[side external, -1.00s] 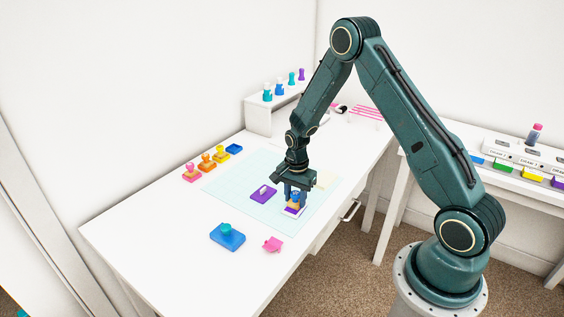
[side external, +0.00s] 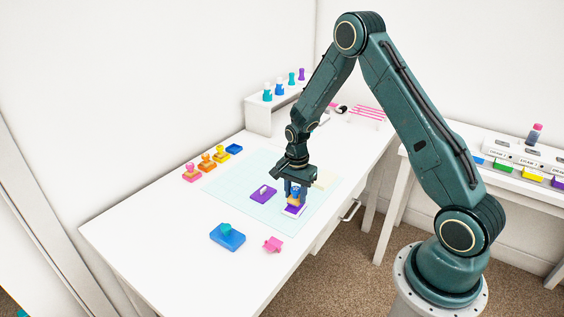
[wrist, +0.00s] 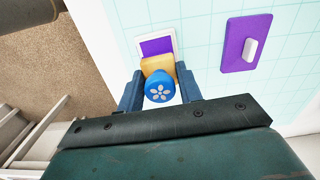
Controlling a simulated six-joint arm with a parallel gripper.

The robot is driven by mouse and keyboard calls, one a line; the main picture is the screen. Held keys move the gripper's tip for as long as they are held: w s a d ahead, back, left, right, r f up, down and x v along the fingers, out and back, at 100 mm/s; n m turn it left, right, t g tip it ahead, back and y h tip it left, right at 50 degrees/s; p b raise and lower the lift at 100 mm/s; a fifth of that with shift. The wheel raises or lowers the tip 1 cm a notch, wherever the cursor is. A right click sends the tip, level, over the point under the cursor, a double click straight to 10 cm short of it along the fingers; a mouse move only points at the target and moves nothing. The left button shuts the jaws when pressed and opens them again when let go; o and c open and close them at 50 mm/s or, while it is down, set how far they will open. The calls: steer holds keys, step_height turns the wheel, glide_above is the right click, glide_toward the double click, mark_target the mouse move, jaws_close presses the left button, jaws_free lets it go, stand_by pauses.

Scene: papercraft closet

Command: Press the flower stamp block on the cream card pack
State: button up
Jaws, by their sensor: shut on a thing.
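My gripper (wrist: 160,92) is shut on the flower stamp block, with one finger on each side of it. The flower stamp block (wrist: 160,87) has a round blue top with a white flower and a tan base; it also shows in the side view (side external: 295,201). It is upright over a white tray with a purple pad (side external: 291,211), also seen in the wrist view (wrist: 157,46). I cannot tell whether a small gap separates them. The cream card pack (side external: 325,181) lies on the mat behind my gripper, partly hidden by it. I cannot make it out in the wrist view.
A purple lid (side external: 263,193) lies on the pale blue mat (side external: 235,187). Several coloured stamps (side external: 206,163) line the left. A white shelf (side external: 262,115) stands behind.

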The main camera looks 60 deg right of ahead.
steer(key=shift+r, duration=2.15)
steer(key=shift+m, duration=0.7)
steer(key=d, duration=1.7)
steer(key=shift+s+d+r, duration=0.15)
steer(key=shift+s+d, duration=0.25)
steer(key=shift+f, duration=0.2)
glide_above(324, 178)
steer(key=shift+f, duration=2.15)
steer(key=shift+f, duration=0.75)
